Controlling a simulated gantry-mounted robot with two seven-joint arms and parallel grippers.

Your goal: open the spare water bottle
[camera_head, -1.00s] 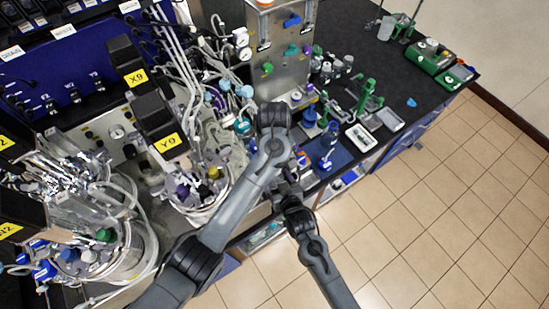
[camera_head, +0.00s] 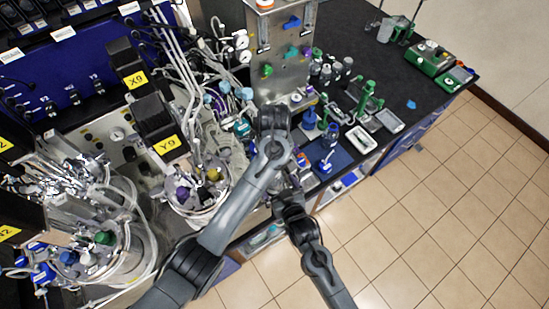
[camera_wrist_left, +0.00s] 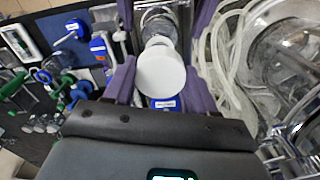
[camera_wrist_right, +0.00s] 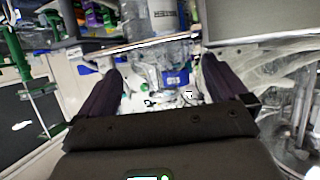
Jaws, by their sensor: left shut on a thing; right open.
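The spare water bottle shows its round white cap (camera_wrist_left: 160,72) in the left wrist view, between the purple fingers of my left gripper (camera_wrist_left: 160,85). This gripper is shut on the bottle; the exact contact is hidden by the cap. A blue label shows below the cap. In the right wrist view my right gripper (camera_wrist_right: 165,85) is open, its fingers wide apart. A clear vessel with a blue label (camera_wrist_right: 176,78) shows beyond and between them; I cannot tell whether they touch it. In the head view my right gripper (camera_head: 287,190) is partly hidden near my left arm, and the bottle cannot be made out.
The reactor vessel with tubing (camera_head: 195,190) stands close left of the grippers. A blue-capped bottle (camera_head: 328,150) on a blue mat, a white tray (camera_head: 361,139) and green stands crowd the black bench to the right. The tiled floor in front is clear.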

